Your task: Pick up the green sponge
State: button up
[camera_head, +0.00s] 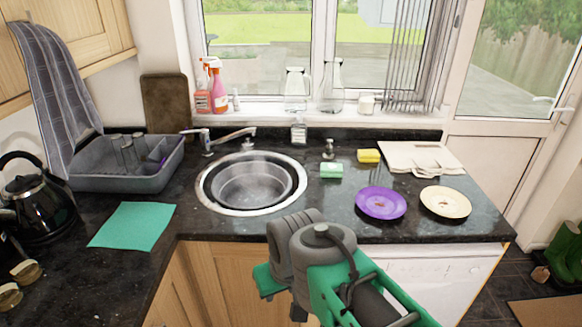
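The green sponge (331,171) lies flat on the dark granite counter, just right of the round sink. It is a small pale-green block. My grey and green arm rises from the bottom of the picture, in front of the counter and below the sponge. My gripper's fingers do not show. Nothing touches the sponge from above, and it is fully visible.
A yellow sponge (369,156) lies behind and right of the green one. A purple plate (381,203) and a cream plate (445,202) stand to the right. The sink (205,196) is left, with a tap (235,135) behind. A teal cloth (132,226) lies farther left.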

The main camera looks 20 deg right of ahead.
aim_at(332, 170)
jog(key=z, duration=0.05)
jog(key=i, duration=0.95)
jog(key=z, duration=0.75)
